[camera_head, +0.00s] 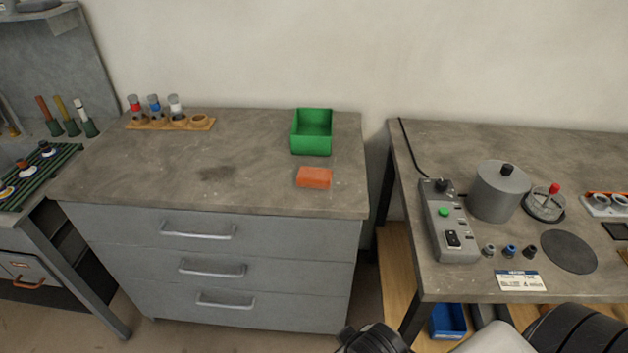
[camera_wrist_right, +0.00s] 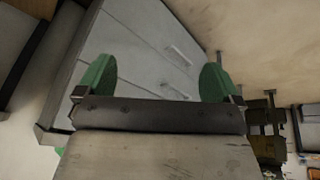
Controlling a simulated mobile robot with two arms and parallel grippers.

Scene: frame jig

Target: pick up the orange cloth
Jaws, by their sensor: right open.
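The orange cloth (camera_head: 314,177) is a small, flat, folded block on the grey worktop of the drawer cabinet, near its front right corner. It lies just in front of a green bin and apart from it. The cloth cannot be made out in the right wrist view. My right gripper (camera_wrist_right: 157,80) shows there with its two green fingertips wide apart and nothing between them. Behind the fingertips are the cabinet's drawer fronts, so the gripper is away from the cloth. My left gripper is in neither view.
The green bin (camera_head: 312,143) looks empty. A wooden rack (camera_head: 156,125) with several coloured-top vials stands at the back left of the worktop (camera_head: 120,180). A gap separates the cabinet from the right table (camera_head: 460,284), which holds a control box (camera_head: 448,222) and a grey cylinder (camera_head: 498,191).

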